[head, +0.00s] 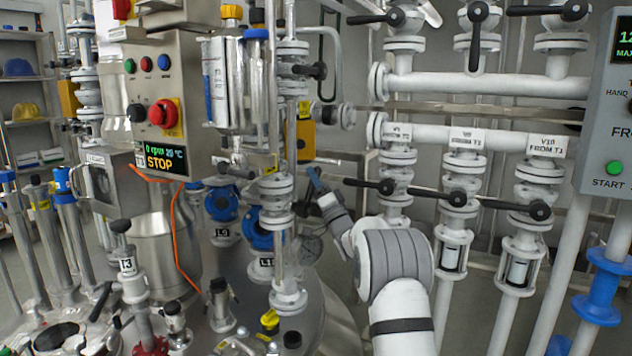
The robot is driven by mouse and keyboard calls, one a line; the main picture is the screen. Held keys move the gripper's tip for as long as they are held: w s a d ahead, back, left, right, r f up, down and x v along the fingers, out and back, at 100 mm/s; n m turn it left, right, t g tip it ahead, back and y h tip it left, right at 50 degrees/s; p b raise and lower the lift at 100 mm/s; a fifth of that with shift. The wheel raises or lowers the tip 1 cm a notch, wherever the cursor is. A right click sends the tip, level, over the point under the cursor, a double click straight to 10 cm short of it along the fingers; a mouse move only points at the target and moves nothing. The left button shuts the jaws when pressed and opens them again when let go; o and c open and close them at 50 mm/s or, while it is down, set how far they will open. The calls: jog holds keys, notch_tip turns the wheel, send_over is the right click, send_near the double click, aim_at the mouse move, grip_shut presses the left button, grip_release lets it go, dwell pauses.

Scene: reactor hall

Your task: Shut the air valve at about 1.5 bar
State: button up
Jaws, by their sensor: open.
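My arm reaches up from the bottom centre, and my gripper (316,180) is at its far end, small, beside the steel vertical pipe above the reactor lid. Its jaws are open, and I see nothing held between them. Part of the lid fittings is hidden behind my arm.
White pipes with black-lever valves (458,198) and labels stand at right. A control box (155,85) with a red stop button and a STOP display is at upper left. A grey panel (607,120) is at far right. Flanged pipes (288,297) and fittings crowd the lid.

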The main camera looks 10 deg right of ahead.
jog(key=p+v, duration=0.1)
jog(key=v, duration=0.6)
jog(key=shift+s+f+p, duration=0.2)
jog(key=shift+s+p, duration=0.05)
jog(key=shift+p, duration=0.1)
jog(key=shift+d, duration=0.1)
dwell(2.5)
dwell(2.9)
